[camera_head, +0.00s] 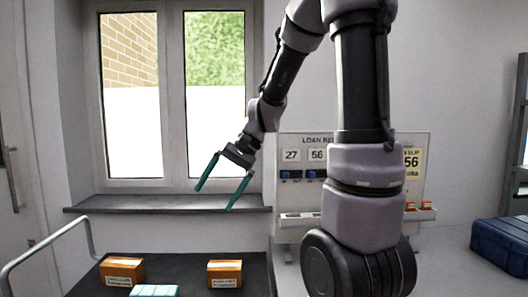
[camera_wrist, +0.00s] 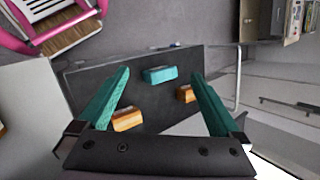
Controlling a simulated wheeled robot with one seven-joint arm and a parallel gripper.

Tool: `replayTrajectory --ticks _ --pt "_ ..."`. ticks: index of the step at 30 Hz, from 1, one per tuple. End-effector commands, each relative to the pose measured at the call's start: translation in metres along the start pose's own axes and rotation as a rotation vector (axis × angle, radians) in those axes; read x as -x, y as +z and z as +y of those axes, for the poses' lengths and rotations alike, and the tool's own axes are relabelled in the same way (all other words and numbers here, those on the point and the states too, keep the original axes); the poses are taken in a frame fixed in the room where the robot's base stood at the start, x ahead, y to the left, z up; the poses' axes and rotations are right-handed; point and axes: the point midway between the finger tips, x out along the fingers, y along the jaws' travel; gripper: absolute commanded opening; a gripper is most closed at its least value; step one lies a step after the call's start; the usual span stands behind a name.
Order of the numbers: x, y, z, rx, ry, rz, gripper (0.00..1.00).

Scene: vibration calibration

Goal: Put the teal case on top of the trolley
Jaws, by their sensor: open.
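The teal case (camera_wrist: 160,75) lies on the dark top of the trolley (camera_wrist: 165,103), between two orange boxes. In the head view only the upper part of the teal case (camera_head: 154,291) shows at the bottom edge, and the trolley top (camera_head: 190,283) is cut off there. My gripper (camera_head: 214,199) has teal fingers spread wide and nothing between them. It hangs above the trolley, in front of the window sill and apart from the case. In the wrist view the case appears beyond and between the fingertips.
Orange boxes (camera_head: 122,270) and (camera_head: 225,273) stand on the trolley. A pale rail (camera_head: 45,243) rises at its left end. A lettered board (camera_head: 300,172) stands behind my arm. A dark blue case (camera_head: 502,246) sits on the grey surface at right. A pink-edged object (camera_wrist: 50,38) is at upper left.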

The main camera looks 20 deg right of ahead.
Motion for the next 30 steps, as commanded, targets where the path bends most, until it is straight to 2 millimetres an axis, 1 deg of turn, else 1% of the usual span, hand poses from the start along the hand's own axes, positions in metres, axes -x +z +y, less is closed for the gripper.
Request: replayTrajectory --ticks 1,9,12,15,20,30 --pt "0.017 0.01 0.003 0.047 0.016 0.072 1.0" --pt "0.089 0.05 0.033 0.244 0.094 0.449 1.0" --pt "0.111 0.061 0.043 0.295 0.105 0.568 1.0" --pt "0.125 0.069 0.05 0.329 0.109 0.654 1.0" --pt "0.136 0.075 0.055 0.356 0.112 0.72 1.0" --pt "0.137 0.075 0.055 0.357 0.112 0.725 1.0"
